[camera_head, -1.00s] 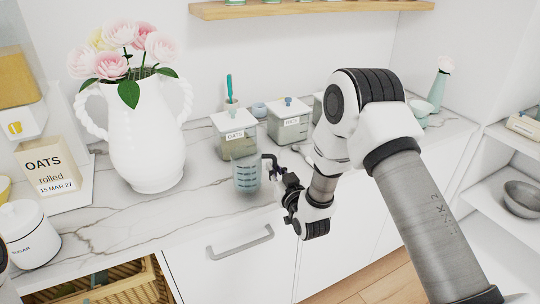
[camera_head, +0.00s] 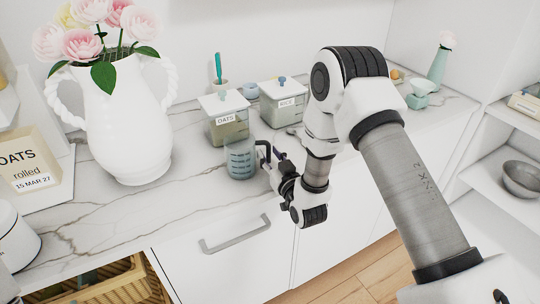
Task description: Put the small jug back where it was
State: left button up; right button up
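The small jug (camera_head: 240,160) is clear with bluish measuring marks. It appears upright near the counter's front edge, just in front of the oats canister (camera_head: 227,126). I cannot tell whether its base touches the counter. My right gripper (camera_head: 264,154) is at the jug's right side, its dark fingers around the handle side. The fingers are small and partly hidden, so I cannot see whether they are closed on the handle. My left gripper is not in view.
A white pitcher of flowers (camera_head: 125,125) stands to the left on the marble counter (camera_head: 190,185). A rice canister (camera_head: 283,108) stands behind my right arm. Bare counter lies between pitcher and jug.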

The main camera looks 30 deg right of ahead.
jog(key=shift+f, duration=0.1)
jog(key=shift+s+f, duration=0.1)
jog(key=shift+s, duration=0.05)
jog(key=s+b, duration=0.3)
jog(key=s, duration=0.9)
jog(key=s+a+f+g+y, duration=0.1)
jog(key=s+f+g, duration=0.15)
jog(key=f, duration=0.45)
jog(key=s+a+f+g, duration=0.2)
jog(key=f+g, duration=0.2)
jog(key=f, duration=0.3)
jog(key=s+f+g, duration=0.5)
jog(key=s+f, duration=0.2)
jog(key=s, duration=0.3)
jog(key=s+a+f+g, duration=0.1)
jog(key=s+f+g, duration=0.5)
jog(key=s, duration=0.4)
jog(key=shift+s+a+f+p, duration=0.25)
jog(key=shift+s+f+p, duration=0.1)
jog(key=shift+f, duration=0.3)
jog(key=shift+g, duration=0.25)
